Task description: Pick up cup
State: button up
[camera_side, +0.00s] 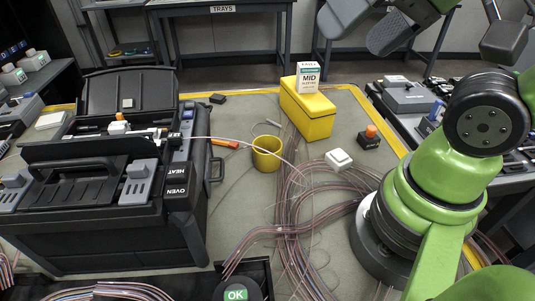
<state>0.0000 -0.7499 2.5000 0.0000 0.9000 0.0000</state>
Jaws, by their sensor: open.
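The yellow cup (267,158) stands upright on the grey work mat, left of centre, with its open top up. A thin pale fibre runs from the splicer and passes in front of or across the cup; I cannot tell if it touches. My gripper (356,36) is at the top of the view, up and to the right of the cup. Its two grey fingers are apart with nothing between them. Part of it is cut off by the top edge.
A black splicer case (110,230) stands left of the cup. An orange-handled tool (225,143) lies between them. A yellow box (307,115) with a white carton (308,77) on top stands behind right. Looped cables (300,210) and a white block (338,159) lie to the right.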

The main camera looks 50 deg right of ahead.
jog(key=m+g+h, duration=0.2)
jog(key=m+g, duration=0.5)
jog(key=m, duration=1.7)
send_over(267, 155)
jog(key=w+d, duration=0.1)
jog(key=d, duration=0.2)
notch_tip(267, 155, down, 21)
jog(key=f, duration=0.4)
jog(key=shift+w+a+f, duration=0.1)
jog(key=shift+a, duration=0.1)
jog(key=shift+w+f, duration=0.2)
jog(key=shift+f, duration=1.25)
jog(key=shift+w+f, duration=0.15)
jog(key=shift+f, duration=1.3)
jog(key=c, duration=1.1)
jog(key=shift+r, duration=0.1)
